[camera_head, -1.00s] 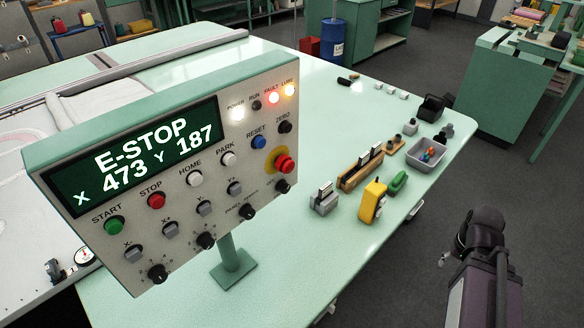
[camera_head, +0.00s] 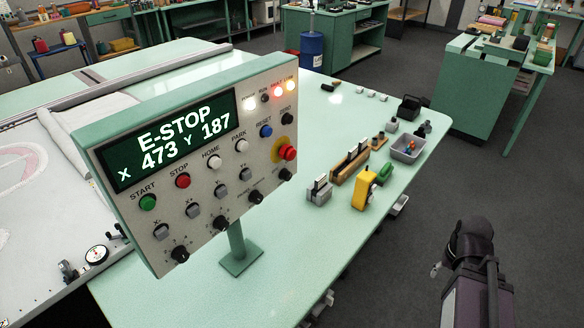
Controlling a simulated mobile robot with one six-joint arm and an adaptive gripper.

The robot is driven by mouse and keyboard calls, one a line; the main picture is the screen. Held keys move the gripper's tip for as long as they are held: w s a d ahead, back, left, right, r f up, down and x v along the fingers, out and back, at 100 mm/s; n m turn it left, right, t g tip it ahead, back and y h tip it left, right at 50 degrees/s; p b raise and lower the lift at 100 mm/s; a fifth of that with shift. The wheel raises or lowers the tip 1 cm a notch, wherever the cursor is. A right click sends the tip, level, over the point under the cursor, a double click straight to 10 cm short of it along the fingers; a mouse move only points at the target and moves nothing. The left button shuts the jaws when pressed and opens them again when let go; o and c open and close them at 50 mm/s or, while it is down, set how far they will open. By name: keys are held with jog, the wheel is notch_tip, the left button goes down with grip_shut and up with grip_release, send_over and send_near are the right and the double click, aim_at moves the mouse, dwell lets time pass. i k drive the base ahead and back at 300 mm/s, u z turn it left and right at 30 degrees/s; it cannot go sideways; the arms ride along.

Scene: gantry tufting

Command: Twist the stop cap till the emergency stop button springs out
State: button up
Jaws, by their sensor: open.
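The red emergency stop button (camera_head: 288,152) sits on a yellow round plate at the right side of the control panel (camera_head: 215,165). Its red cap faces outward. Whether it is pressed in is too small to tell. The panel's screen (camera_head: 170,140) reads E-STOP, x 473, y 187. The white POWER lamp and the red and orange lamps at the top right are lit. Part of my arm shows at the lower right, well apart from the panel. My gripper's fingers cannot be made out there.
The panel stands on a post with a square foot (camera_head: 241,258) on the pale green table (camera_head: 310,270). Right of it lie a grey block (camera_head: 319,193), a wooden rack, a yellow tool (camera_head: 364,190) and a grey bin (camera_head: 408,149). Grey floor is free beyond the table's right edge.

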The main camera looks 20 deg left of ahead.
aim_at(283, 150)
jog(key=z, duration=0.05)
jog(key=k, duration=1.5)
jog(key=u, duration=1.25)
jog(key=i, duration=1)
